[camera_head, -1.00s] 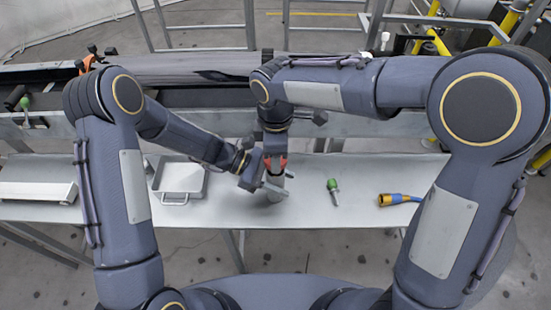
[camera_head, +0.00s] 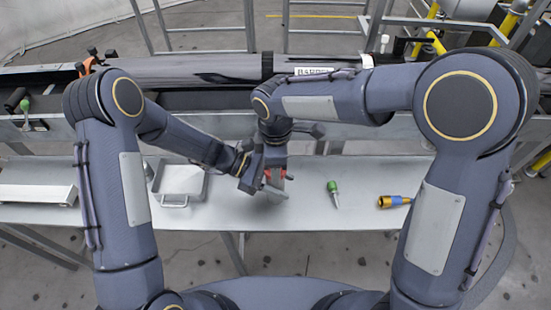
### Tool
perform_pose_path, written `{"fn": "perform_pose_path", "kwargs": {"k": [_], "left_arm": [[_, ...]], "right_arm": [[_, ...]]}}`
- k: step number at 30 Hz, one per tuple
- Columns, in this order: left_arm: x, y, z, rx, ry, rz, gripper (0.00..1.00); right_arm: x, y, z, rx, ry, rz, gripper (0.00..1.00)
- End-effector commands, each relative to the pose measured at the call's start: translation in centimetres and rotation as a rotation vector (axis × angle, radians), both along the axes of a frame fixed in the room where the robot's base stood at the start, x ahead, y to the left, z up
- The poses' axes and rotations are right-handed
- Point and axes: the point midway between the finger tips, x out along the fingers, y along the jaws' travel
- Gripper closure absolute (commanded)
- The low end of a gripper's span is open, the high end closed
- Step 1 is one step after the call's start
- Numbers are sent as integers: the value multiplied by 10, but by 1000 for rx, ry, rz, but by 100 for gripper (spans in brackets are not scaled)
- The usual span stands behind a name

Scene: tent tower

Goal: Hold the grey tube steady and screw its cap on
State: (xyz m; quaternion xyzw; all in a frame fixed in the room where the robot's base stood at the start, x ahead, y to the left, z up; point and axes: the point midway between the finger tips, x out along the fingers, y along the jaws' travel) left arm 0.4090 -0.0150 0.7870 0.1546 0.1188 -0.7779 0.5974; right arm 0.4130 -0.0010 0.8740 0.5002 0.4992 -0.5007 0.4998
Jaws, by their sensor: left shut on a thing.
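The grey tube (camera_head: 279,186) stands over the bench in the middle of the view, mostly hidden by my grippers. My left gripper (camera_head: 263,186) is shut on it from the left, its fingers around the tube's side. My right gripper (camera_head: 277,168) points down directly above the tube. Red parts show at its tip, just over the tube's top. I cannot tell whether these are the cap or finger pads. The cap is not clearly visible, and the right fingers are too hidden to show whether they are shut.
On the bench (camera_head: 225,215), a square metal tray (camera_head: 181,181) stands to the left. A green-handled tool (camera_head: 333,190) and a blue and yellow tool (camera_head: 394,201) lie to the right. A long dark grey cylinder (camera_head: 190,69) with a white label lies along the back. The bench front is clear.

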Motion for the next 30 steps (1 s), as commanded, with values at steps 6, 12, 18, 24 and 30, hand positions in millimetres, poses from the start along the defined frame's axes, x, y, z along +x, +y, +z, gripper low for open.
{"fn": "perform_pose_path", "kwargs": {"k": [6,12,18,24,30], "left_arm": [[0,0,0,0,0,0,97],[0,0,0,0,0,0,97],[0,0,0,0,0,0,97],[0,0,0,0,0,0,97],[0,0,0,0,0,0,97]], "right_arm": [[0,0,-2,1,-1,0,75],[0,0,-2,1,0,0,75],[0,0,-3,0,0,0,75],[0,0,-6,0,1,-1,75],[0,0,-11,0,1,-1,75]]}}
